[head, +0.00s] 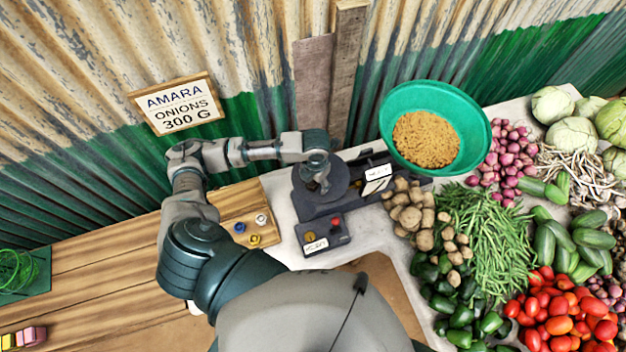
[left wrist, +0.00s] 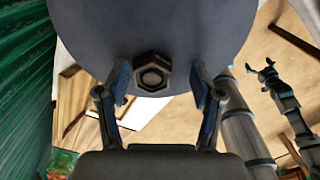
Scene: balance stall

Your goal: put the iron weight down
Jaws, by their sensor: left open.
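The iron weight (left wrist: 152,72) is a dark hexagonal piece with a round recess. In the left wrist view it is against the dark round pan (left wrist: 185,25) of the balance. My left gripper (left wrist: 162,85) is open, with one finger on each side of the weight and gaps between. In the head view my left gripper (head: 321,183) is over the round pan (head: 342,178), and I cannot make out the weight beneath it. My right gripper (left wrist: 261,73) shows at the right of the left wrist view, its fingers apart and empty.
A dark box (head: 323,236) with a label is in front. A green basin (head: 391,112) of grain stands behind right. Potatoes (head: 412,217) and other vegetables crowd the right.

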